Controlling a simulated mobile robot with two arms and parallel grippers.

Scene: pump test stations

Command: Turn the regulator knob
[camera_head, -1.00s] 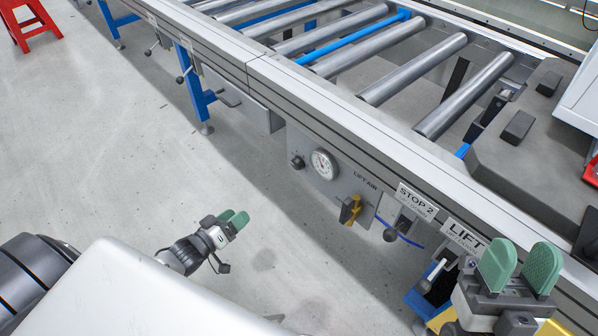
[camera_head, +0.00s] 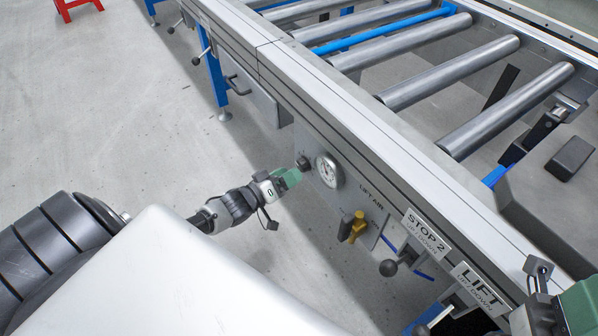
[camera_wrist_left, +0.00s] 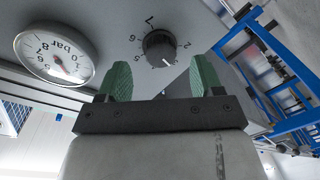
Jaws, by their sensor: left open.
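The regulator knob (camera_head: 304,163) is a small black knob on the grey panel under the conveyor rail, left of the round gauge (camera_head: 328,171). In the left wrist view the knob (camera_wrist_left: 159,48) shows a white pointer line and a number scale around it. My left gripper (camera_head: 288,178), with green fingers, is close to the knob in the head view. In the wrist view its open fingers (camera_wrist_left: 160,80) stand to either side below the knob, with nothing between them. My right gripper (camera_head: 575,305) is partly cut off at the lower right, so its opening is unclear.
Right of the gauge (camera_wrist_left: 54,58) are a yellow valve handle (camera_head: 356,226) and a black ball lever (camera_head: 388,267). STOP 2 (camera_head: 427,234) and LIFT (camera_head: 480,284) labels mark the rail. Metal rollers (camera_head: 455,72) lie above.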

